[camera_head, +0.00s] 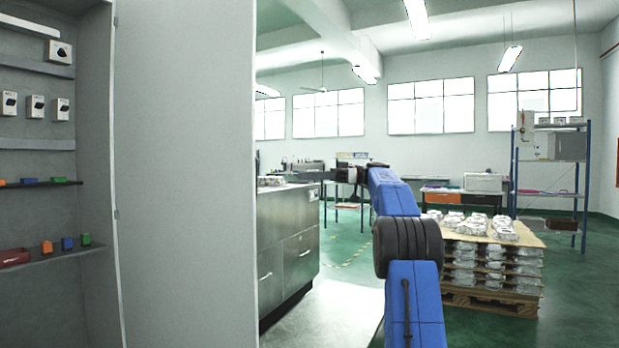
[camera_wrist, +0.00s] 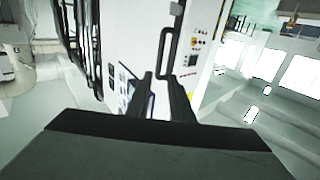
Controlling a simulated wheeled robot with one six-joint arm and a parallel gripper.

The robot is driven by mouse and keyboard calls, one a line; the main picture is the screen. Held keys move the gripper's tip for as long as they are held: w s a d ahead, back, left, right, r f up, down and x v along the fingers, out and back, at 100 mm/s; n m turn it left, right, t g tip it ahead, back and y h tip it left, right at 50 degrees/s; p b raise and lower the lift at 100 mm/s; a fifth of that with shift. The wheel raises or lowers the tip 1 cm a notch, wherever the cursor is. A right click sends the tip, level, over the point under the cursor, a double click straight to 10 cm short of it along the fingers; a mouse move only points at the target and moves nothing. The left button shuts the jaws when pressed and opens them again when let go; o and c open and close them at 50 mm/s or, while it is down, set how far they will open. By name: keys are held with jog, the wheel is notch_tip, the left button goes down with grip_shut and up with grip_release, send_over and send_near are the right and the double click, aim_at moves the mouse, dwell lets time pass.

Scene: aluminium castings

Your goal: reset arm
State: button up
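My blue arm (camera_head: 397,195) rises from the bottom of the head view and bends left at its dark wrist. My gripper (camera_head: 340,173) is small and dark there, in front of the far benches, and its fingers cannot be made out. In the wrist view my gripper (camera_wrist: 162,78) shows two dark fingers with a gap between the tips. Nothing is held between them. A white machine cabinet (camera_wrist: 208,45) with a dark handle stands beyond the fingertips.
A grey cabinet (camera_head: 185,150) with shelves of boxes and coloured blocks stands at left. A steel counter (camera_head: 290,240) is beside it. Castings (camera_head: 478,222) are stacked on a pallet (camera_head: 490,302) right of my arm. A blue-framed rack (camera_head: 583,185) stands behind.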

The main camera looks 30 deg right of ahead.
dwell(0.4)
jog(key=s+a+f+m+h, duration=0.2)
jog(key=s+a+f+m, duration=0.1)
jog(key=a, duration=0.4)
jog(key=s+a+f+m+h, duration=0.2)
jog(key=a, duration=0.4)
jog(key=s+a+f+m+h, duration=0.1)
jog(key=s+a+f+m, duration=0.2)
jog(key=a, duration=0.4)
jog(key=s+a+f+m+g+h, duration=0.1)
jog(key=s+a+f+m+h, duration=0.5)
jog(key=s+f, duration=0.7)
jog(key=s+d+f+h, duration=0.1)
jog(key=s+f+h, duration=0.5)
jog(key=s+f, duration=1.7)
jog(key=s, duration=0.3)
jog(key=shift+d+m+t, duration=0.2)
jog(key=shift+m+t, duration=0.1)
